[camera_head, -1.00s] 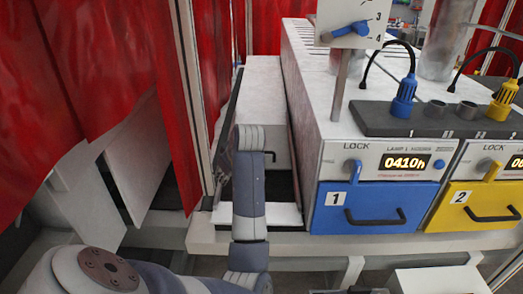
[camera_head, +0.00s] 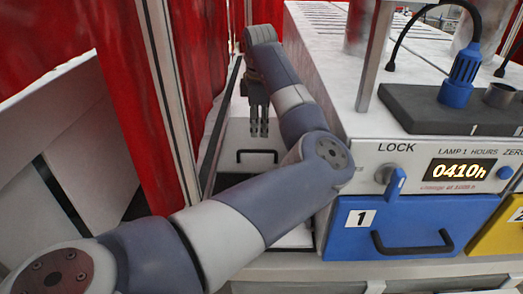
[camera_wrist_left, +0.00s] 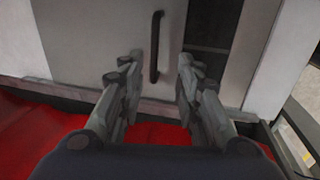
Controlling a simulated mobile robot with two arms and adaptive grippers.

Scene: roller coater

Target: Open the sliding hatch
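The sliding hatch is a pale grey panel (camera_head: 235,132) with a black bar handle (camera_head: 257,157), left of the machine with the blue drawer. A dark gap shows at its near end. In the left wrist view the hatch (camera_wrist_left: 100,40) and its handle (camera_wrist_left: 157,47) are straight ahead. My left gripper (camera_head: 259,133) hangs over the hatch behind the handle, fingers down. In the left wrist view my left gripper (camera_wrist_left: 157,72) has its fingers apart, with nothing between them and the handle just beyond the tips. My right gripper is not in view.
The machine's white housing (camera_head: 330,75) stands close on the right, with a blue drawer (camera_head: 400,230) and a lock knob (camera_head: 395,182). Red curtains (camera_head: 200,70) and a post hang close on the left. The hatch lies in the narrow lane between them.

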